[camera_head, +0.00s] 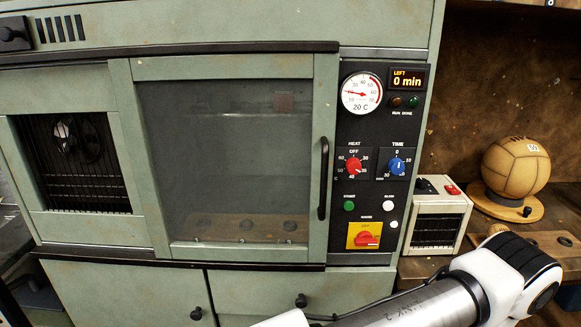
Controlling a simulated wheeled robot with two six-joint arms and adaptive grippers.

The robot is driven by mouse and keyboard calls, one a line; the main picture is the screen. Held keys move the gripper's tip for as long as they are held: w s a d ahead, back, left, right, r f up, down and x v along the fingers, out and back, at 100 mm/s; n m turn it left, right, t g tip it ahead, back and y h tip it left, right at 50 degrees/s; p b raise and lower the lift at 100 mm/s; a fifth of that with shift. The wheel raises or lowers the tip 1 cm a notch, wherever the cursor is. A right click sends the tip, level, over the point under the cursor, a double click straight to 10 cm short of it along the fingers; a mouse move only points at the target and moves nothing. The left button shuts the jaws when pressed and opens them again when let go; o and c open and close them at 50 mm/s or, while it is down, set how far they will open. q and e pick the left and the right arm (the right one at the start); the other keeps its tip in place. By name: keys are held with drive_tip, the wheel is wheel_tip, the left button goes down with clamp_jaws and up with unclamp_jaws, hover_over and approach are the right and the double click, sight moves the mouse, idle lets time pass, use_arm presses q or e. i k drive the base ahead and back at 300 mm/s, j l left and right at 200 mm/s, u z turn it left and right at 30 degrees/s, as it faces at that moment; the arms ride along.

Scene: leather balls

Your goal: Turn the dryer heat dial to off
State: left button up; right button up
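The dryer (227,66) is a green cabinet with a dark control panel on its right. The red heat dial (354,166) sits mid-left on the panel, with OFF printed above it and numbers around it. Its pointer is too small to read surely. The blue time dial (397,167) is to its right. The display (407,79) reads "LEFT 0 min", and the round gauge (362,93) is marked 20 C. Neither gripper is in view; only a white and grey link of my own arm crosses the lower right, apart from the heat dial in the picture.
A red switch on a yellow plate (364,236) is low on the panel. The glass door (227,160) is shut, with a dark vertical handle (323,178) left of the dials. A small cream heater-like box (438,217) and a leather ball (516,167) on a wooden stand are at right.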

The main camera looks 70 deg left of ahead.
sight(353, 166)
drive_tip(key=u, duration=1.85)
